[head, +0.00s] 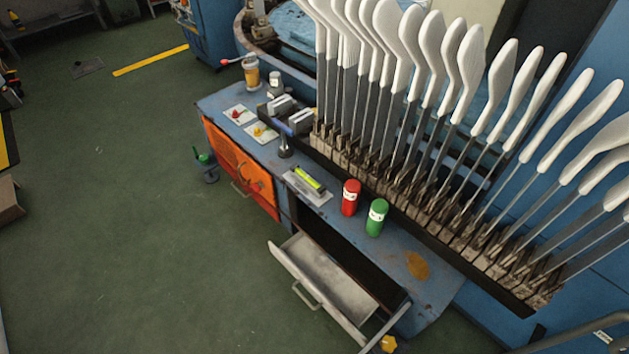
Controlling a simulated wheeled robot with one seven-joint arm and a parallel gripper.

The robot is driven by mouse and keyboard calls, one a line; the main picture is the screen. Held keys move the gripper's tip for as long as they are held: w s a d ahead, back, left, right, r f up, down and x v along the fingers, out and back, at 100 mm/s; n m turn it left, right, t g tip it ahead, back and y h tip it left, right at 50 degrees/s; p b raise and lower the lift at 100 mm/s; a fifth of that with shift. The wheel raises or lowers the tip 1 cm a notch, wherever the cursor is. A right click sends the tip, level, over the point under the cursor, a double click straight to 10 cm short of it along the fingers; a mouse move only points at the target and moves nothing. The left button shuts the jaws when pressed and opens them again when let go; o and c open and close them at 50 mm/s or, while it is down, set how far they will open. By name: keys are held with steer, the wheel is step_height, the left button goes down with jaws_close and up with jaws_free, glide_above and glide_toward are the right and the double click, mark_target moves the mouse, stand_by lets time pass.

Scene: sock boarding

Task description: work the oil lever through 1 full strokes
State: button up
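A lever with a red knob (226,61) sticks out to the left from an amber-coloured oil pot (251,76) at the far left end of the blue bench. I take this to be the oil lever. Its arm lies close to level, at about the height of the pot's top. Nothing touches it. My gripper is not in view.
The blue bench (225,100) has an orange door (235,160) and an open drawer (318,280) jutting out in front. Red (350,198) and green (376,218) canisters stand on top. A row of sock boards (430,85) rises behind. The green floor (110,230) to the left is mostly clear.

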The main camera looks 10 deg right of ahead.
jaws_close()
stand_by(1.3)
